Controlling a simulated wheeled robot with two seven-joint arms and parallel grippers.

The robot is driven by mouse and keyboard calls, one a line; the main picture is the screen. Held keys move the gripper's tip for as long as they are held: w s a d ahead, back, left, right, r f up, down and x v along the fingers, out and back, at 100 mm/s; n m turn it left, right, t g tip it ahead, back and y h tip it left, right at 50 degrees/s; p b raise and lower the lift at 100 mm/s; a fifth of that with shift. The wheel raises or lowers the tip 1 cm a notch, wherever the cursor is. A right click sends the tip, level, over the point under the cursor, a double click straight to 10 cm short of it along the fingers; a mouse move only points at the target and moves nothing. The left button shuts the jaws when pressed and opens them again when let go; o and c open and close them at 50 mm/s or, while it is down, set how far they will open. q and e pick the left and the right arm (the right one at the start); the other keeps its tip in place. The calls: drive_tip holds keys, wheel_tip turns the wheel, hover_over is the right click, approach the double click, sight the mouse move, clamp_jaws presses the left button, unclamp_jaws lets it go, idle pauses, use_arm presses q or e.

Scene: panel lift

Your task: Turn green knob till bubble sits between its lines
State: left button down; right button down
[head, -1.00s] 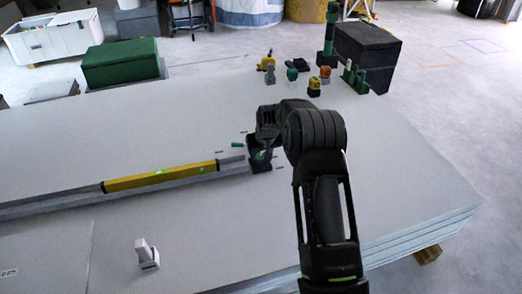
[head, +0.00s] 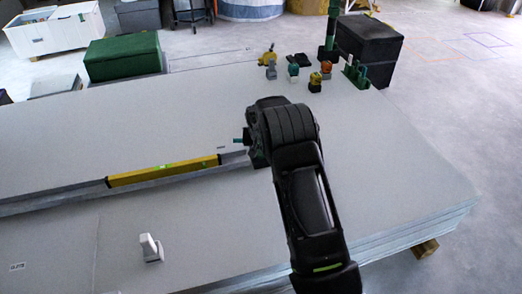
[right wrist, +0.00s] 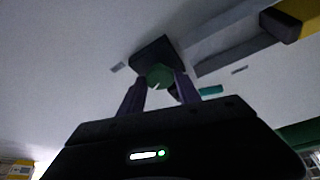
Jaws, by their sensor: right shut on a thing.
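The green knob (right wrist: 160,74) shows in the right wrist view, on a dark block (right wrist: 150,53) at the end of a rail. My right gripper (right wrist: 161,86) is shut on the knob, one finger on each side. In the head view my right arm hides the knob and fingertips. The yellow level (head: 140,178) lies along the grey rail (head: 60,197), with a small green vial (head: 163,167) near its middle. The bubble and its lines are too small to tell. The level's dark end also shows in the right wrist view (right wrist: 281,26). My left gripper is not in view.
A small teal piece (head: 238,140) sticks out left of my right wrist. A grey-white upright piece (head: 149,247) stands on the panel near the front. Several coloured knobs, a dark box (head: 368,50) and a green box (head: 122,57) are at the back.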

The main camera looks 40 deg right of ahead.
drive_tip(key=c, duration=0.9)
unclamp_jaws()
drive_tip(key=shift+r, duration=0.15)
drive_tip(key=p+v, duration=0.2)
drive_tip(key=v, duration=0.5)
drive_tip(key=shift+s+a+r+p, duration=0.1)
drive_tip(key=shift+s+r+p, duration=0.1)
drive_tip(key=shift+p, duration=0.2)
